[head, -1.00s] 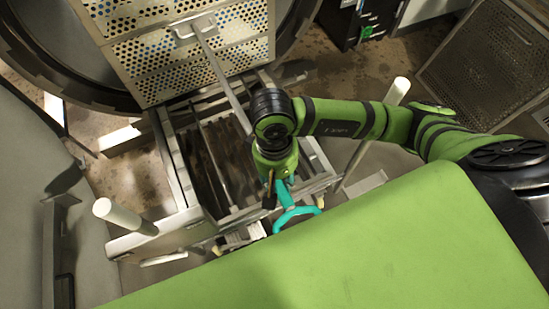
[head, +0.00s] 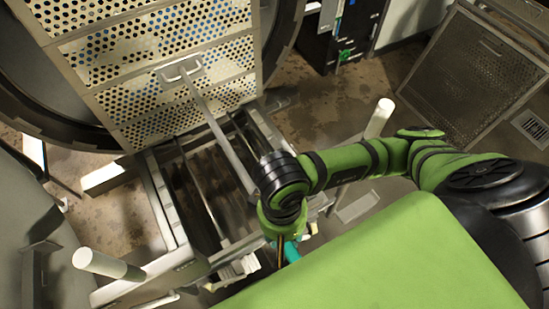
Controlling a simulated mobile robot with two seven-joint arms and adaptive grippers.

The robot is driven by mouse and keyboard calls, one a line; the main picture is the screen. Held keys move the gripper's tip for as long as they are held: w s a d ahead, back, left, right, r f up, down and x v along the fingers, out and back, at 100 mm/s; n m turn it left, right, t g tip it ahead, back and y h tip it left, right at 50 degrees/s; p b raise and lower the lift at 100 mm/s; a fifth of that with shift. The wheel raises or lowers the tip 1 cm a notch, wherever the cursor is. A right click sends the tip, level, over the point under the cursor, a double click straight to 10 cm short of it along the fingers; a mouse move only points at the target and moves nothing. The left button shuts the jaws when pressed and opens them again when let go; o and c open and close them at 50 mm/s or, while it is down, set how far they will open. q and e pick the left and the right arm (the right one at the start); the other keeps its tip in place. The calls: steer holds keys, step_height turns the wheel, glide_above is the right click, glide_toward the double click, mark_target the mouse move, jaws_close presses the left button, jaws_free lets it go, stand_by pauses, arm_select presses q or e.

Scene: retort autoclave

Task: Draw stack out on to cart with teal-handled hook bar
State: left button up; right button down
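The stack (head: 165,97) of perforated metal baskets stands in the round mouth of the retort at the upper left, with a loop handle on its front. The hook bar (head: 218,130) runs from that loop handle down to my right gripper (head: 283,238); its far end meets the loop, but the exact catch is too small to tell. My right gripper appears closed around the bar near its teal handle (head: 291,252), which is mostly hidden behind my green body. The cart (head: 165,200), with open rails, lies below and in front of the stack. My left gripper is out of view.
White upright posts rise at the cart's left (head: 100,263) and right (head: 380,118). A mesh panel (head: 470,75) leans at the upper right. A dark cabinet (head: 345,35) stands at the back. Stained floor is clear between the cabinet and the cart.

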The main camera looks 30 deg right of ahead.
steer(key=shift+g, duration=0.3)
steer(key=s, duration=0.2)
steer(key=s+p, duration=0.1)
steer(key=s, duration=0.1)
steer(key=s+p, duration=0.1)
steer(key=shift+s+r, duration=0.25)
steer(key=shift+s, duration=0.15)
steer(key=shift+s+p, duration=0.9)
steer(key=shift+p, duration=0.1)
steer(key=shift+s+d+f+p, duration=0.1)
steer(key=shift+s+f+p, duration=0.05)
steer(key=shift+s+p, duration=0.65)
steer(key=shift+s, duration=0.2)
